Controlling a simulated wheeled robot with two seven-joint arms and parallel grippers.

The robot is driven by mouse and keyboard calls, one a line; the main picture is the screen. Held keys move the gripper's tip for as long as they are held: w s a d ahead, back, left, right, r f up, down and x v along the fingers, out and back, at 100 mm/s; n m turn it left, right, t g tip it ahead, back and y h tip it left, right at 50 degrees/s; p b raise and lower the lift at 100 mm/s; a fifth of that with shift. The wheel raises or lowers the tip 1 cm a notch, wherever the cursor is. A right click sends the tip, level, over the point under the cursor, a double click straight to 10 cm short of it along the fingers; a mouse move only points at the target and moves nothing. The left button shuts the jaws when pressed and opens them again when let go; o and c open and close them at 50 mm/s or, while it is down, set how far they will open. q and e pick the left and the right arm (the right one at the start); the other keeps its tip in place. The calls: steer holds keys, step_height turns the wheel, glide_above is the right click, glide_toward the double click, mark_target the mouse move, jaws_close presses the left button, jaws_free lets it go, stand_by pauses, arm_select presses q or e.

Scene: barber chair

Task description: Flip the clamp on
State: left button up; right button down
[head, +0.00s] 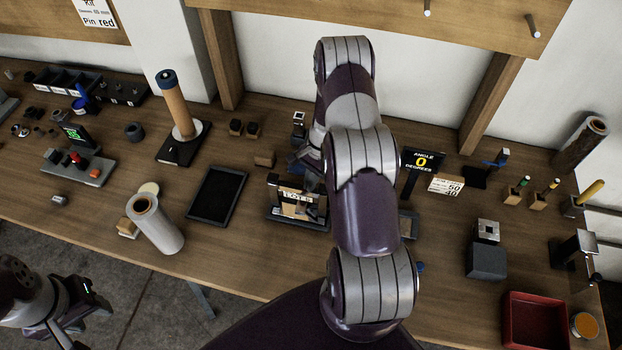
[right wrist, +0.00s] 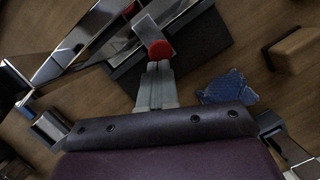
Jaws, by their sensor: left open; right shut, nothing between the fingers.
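What looks like the clamp is a shiny metal fixture on a dark base; its metal bars (right wrist: 85,42) and round red tip (right wrist: 160,50) show in the right wrist view. The fingers of my right gripper (right wrist: 155,82) are shut and empty, with their tips just below the red tip. I cannot tell whether they touch it. In the head view, my right arm reaches over the bench and partly hides this area; a fixture with a label (head: 296,197) stands beside the right gripper (head: 312,182). My left gripper (head: 88,303) is open and empty, off the bench's front edge at lower left.
A dark tablet (head: 217,195) and a white roll (head: 155,224) are left of the fixture. An angle sign (head: 422,161), a grey block (head: 486,262) and a red tray (head: 537,320) are to the right. A blue item (right wrist: 222,87) and a wooden block (right wrist: 293,49) lie near the right gripper.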

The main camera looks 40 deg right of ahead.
steer(key=s+b+v, duration=0.1)
steer(key=b+v, duration=0.1)
steer(key=v, duration=1)
steer(key=shift+w+r+b, duration=0.35)
steer(key=shift+w, duration=0.15)
